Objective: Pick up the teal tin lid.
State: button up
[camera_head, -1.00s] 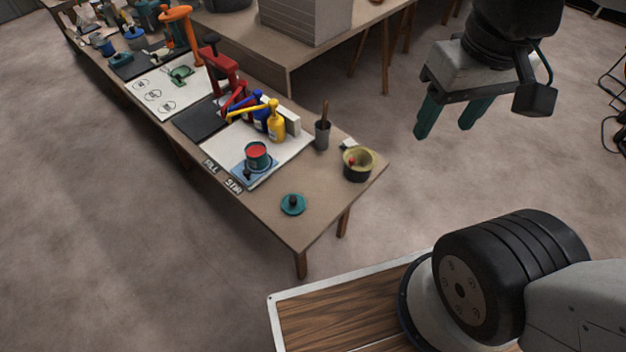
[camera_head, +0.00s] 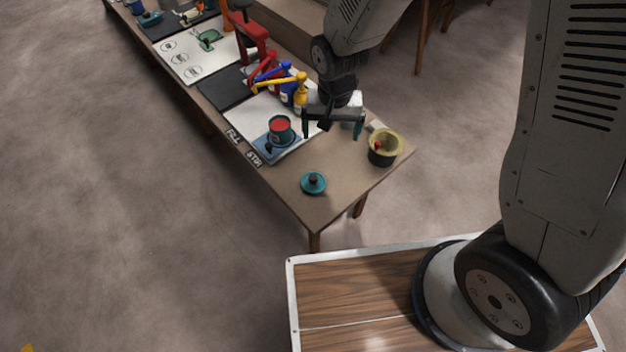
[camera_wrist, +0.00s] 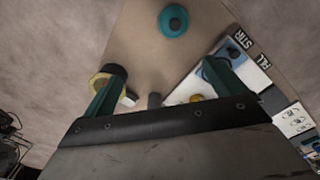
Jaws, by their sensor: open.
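The teal tin lid (camera_head: 313,183) is a round disc with a dark knob on top. It lies flat on the bare near end of the long table, and it also shows at the top of the wrist view (camera_wrist: 174,20). My gripper (camera_head: 333,133) is over the table end, farther back than the lid and above the table. Its teal fingers are spread apart with nothing between them, and they also show in the wrist view (camera_wrist: 165,80). The gripper does not touch the lid.
An open teal tin with red contents (camera_head: 280,129) stands on a blue-grey pad left of my gripper. A dark pot with a yellow rim (camera_head: 385,147) stands at the right edge. Blue and yellow pump bottles (camera_head: 300,92) stand behind. The table around the lid is clear.

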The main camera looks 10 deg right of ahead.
send_over(313, 177)
jog(key=f, duration=1.3)
jog(key=shift+s, duration=0.2)
jog(key=f, duration=0.6)
jog(key=shift+w, duration=0.25)
jog(key=c, duration=1)
